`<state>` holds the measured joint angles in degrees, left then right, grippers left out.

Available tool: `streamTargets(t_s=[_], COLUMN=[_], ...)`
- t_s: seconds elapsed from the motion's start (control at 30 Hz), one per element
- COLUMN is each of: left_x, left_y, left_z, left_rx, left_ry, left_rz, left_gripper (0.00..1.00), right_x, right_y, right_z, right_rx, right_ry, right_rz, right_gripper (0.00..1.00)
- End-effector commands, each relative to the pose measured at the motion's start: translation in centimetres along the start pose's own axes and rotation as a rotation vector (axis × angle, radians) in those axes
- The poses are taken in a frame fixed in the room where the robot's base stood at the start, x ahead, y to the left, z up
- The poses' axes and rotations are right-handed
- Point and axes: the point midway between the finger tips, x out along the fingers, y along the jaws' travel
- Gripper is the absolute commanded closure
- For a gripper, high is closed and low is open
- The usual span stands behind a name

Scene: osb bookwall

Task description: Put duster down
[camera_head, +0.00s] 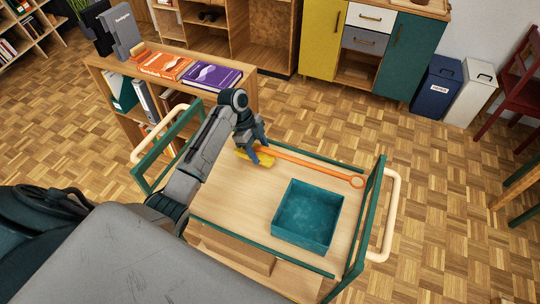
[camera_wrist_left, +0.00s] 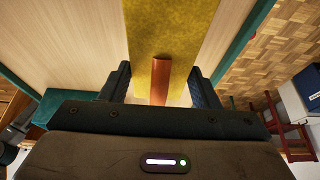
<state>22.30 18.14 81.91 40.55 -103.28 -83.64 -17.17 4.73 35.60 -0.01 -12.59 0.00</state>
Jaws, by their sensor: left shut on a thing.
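The duster has a yellow head (camera_head: 253,157) and a long orange handle (camera_head: 312,168) with a ring at its right end. It lies along the far side of the trolley's wooden top (camera_head: 225,198), but I cannot tell whether it touches the wood. My left gripper (camera_head: 261,154) is shut on the duster near where the handle meets the head. In the left wrist view, the yellow head (camera_wrist_left: 165,45) extends away from the gripper, and the orange shaft (camera_wrist_left: 160,82) sits between the two fingers (camera_wrist_left: 160,88). My right gripper is not in view.
A teal open box (camera_head: 308,215) stands on the trolley's right part. Green end frames with wooden handles (camera_head: 392,215) bound the trolley left and right. A low bookshelf (camera_head: 185,75) with books stands behind it. The trolley top's left and middle are clear.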

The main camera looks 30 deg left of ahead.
Motion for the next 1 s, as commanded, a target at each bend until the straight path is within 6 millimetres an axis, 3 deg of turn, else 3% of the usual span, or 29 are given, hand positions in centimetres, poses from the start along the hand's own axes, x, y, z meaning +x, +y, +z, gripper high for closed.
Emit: streamTargets(t_s=[0.17, 0.43, 0.6, 0.87, 0.9, 1.0], left_x=[1.0, 2.1, 3.6, 3.8, 3.9, 3.8], left_y=[0.0, 0.1, 0.1, 0.0, 0.0, 0.1], left_z=[0.1, -3.7, -2.9, -2.8, -2.7, -2.8], left_rx=[0.001, 0.001, -0.001, -0.001, -0.001, -0.001], left_ry=[0.0, 0.004, -0.001, -0.001, -0.001, -0.001], left_rz=[-0.001, 0.001, -0.001, -0.001, -0.001, -0.001], left_gripper=[0.72, 0.72, 0.72, 0.72, 0.4, 0.22], right_x=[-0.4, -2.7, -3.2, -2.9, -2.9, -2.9], right_y=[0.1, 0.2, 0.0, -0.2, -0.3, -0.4], right_z=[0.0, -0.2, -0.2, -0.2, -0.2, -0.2], right_rx=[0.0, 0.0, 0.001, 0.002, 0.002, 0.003], right_ry=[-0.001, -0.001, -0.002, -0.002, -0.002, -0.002], right_rz=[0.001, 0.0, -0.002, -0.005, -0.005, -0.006], right_gripper=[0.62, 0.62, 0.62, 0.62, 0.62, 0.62])
